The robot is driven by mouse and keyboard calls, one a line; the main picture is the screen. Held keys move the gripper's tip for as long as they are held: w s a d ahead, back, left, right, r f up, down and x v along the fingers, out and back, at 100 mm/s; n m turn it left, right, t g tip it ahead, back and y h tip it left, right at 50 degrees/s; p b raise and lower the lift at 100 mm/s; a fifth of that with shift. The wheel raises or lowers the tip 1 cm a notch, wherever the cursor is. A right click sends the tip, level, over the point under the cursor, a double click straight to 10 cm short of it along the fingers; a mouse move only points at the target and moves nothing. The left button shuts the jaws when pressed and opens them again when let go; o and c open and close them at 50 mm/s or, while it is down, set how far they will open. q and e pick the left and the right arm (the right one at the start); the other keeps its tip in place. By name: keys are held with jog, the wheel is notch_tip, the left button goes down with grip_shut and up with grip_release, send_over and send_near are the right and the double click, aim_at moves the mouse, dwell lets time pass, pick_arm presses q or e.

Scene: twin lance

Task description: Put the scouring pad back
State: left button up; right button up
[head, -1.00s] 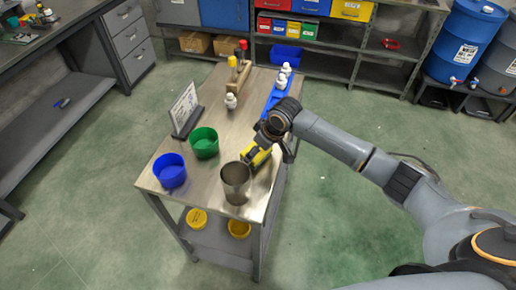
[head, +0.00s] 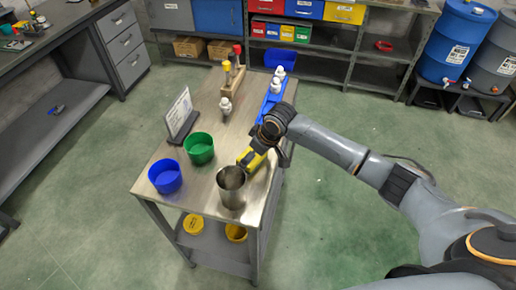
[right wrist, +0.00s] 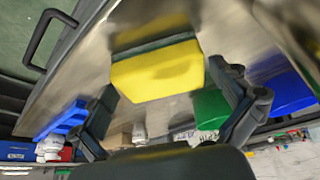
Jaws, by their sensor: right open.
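The scouring pad (head: 249,159), yellow with a dark green layer, is on the steel-topped cart (head: 213,123), close behind the grey metal cup (head: 231,190). It fills the middle of the right wrist view (right wrist: 158,72), yellow side towards the camera. My right gripper (head: 266,150) reaches down over the pad from the right. In the right wrist view the fingers of this gripper (right wrist: 162,80) are spread on either side of the pad; whether they touch it is unclear. My left gripper is not in view.
A blue bowl (head: 165,176) and a green bowl (head: 199,148) stand left of the metal cup. A sign (head: 180,115) stands behind them. A blue rack (head: 270,97) with white bottles and a wooden holder (head: 232,85) are farther back. The cart top's middle is clear.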

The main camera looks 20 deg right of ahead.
jog(key=b+v, duration=0.1)
jog(key=v, duration=1)
jog(key=shift+s+r, duration=0.15)
jog(key=shift+r, duration=0.15)
jog(key=shift+d, duration=0.1)
